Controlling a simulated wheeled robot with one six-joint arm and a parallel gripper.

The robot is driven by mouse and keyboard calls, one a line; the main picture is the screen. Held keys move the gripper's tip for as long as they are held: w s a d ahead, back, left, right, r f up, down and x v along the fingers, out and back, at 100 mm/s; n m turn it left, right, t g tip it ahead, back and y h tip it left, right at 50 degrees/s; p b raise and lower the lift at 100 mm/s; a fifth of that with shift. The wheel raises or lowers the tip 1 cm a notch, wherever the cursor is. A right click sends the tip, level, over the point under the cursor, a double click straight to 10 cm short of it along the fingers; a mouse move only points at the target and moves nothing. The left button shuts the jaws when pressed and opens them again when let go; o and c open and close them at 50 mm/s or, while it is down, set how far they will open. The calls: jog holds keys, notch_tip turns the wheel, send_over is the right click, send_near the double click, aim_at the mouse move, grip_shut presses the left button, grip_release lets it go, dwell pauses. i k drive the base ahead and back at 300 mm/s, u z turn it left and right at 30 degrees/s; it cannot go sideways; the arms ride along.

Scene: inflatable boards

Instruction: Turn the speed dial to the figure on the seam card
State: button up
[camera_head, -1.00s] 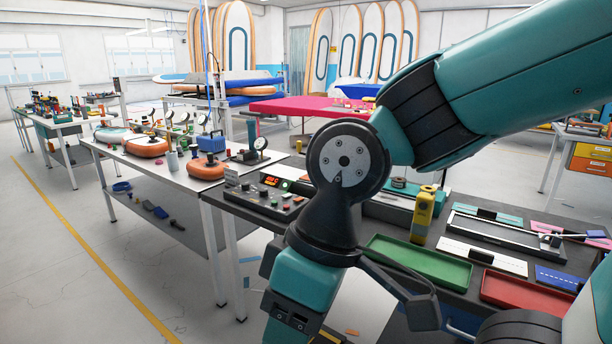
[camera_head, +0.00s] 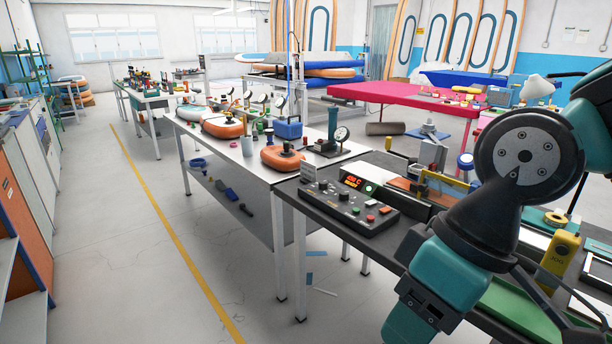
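A small grey plate (camera_head: 308,172) stands behind the box's left end. I cannot identify the seam card or any figure on it. My arm crosses the right side, right of the control box and apart from it in the picture. My gripper's fingers are not in view.
The dark bench (camera_head: 292,189) also bears a yellow device (camera_head: 559,252) and a green tray (camera_head: 507,301), partly hidden by my arm. A grey-white table (camera_head: 228,152) with orange inflatables and gauges adjoins it. Open floor (camera_head: 150,260) lies left, with a yellow line.

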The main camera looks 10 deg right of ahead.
aim_at(343, 195)
jog(key=u, duration=0.05)
jog(key=k, duration=0.45)
jog(key=z, duration=0.5)
jog(key=i, duration=0.8)
jog(key=u, duration=0.6)
jog(key=i, duration=0.55)
jog(key=u, duration=0.55)
